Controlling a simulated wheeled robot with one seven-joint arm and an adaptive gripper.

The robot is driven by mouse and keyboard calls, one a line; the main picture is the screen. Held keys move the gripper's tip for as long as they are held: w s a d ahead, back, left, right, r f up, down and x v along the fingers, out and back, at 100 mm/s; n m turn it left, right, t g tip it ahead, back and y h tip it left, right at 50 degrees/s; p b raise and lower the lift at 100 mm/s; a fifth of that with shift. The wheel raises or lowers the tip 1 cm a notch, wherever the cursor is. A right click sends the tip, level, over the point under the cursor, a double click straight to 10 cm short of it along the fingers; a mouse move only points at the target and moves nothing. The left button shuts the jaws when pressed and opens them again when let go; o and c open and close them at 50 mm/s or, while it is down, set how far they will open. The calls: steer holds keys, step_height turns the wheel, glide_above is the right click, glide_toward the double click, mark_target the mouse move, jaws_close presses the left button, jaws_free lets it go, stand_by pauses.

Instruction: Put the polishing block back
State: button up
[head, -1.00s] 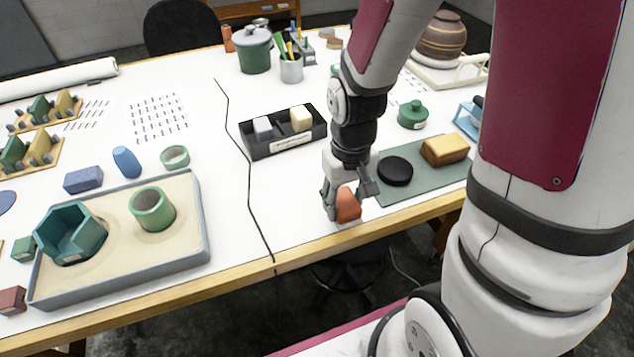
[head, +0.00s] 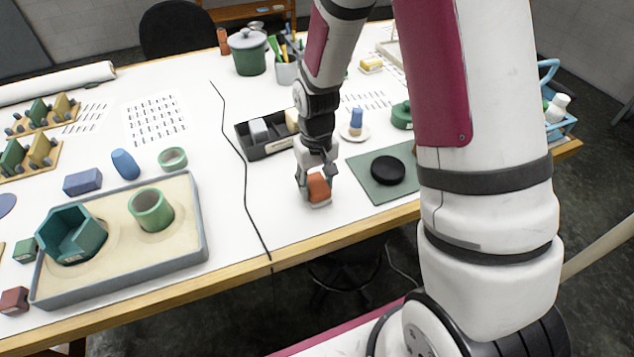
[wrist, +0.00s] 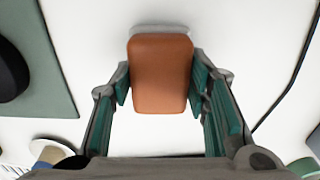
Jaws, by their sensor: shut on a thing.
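The polishing block appears to be the orange-brown block (head: 318,187) with a pale grey base. My gripper (head: 317,181) is shut on it, one finger on each side. The wrist view shows the block (wrist: 160,75) between the green finger pads, over the white table. I cannot tell whether its base touches the table. A black compartment tray (head: 256,153) with a label stands just behind and left of my gripper. It holds a grey block (head: 258,129) and a cream block (head: 292,118). My arm hides its right end.
A green mat (head: 372,186) with a black disc (head: 388,169) lies to the right. A blue piece (head: 356,121) stands on a white dish behind. A dark cable (head: 246,195) runs left of my gripper. A sand tray (head: 205,235) lies farther left.

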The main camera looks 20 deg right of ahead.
steer(key=o, duration=1.1)
steer(key=shift+f, duration=0.15)
step_height(320, 180, up, 12)
steer(key=r+b, duration=0.1)
step_height(320, 180, up, 10)
steer(key=t, duration=0.2)
glide_above(316, 183)
steer(key=s, duration=0.6)
steer(key=shift+s+r+t, duration=0.6)
steer(key=shift+s+r, duration=0.5)
steer(key=shift+s, duration=0.75)
steer(key=shift+s+r+t, duration=0.6)
steer(key=shift+s+r, duration=0.55)
steer(key=shift+s, duration=0.7)
steer(key=shift+s+r+t, duration=0.6)
steer(key=shift+s+r, duration=0.5)
steer(key=shift+s, duration=0.75)
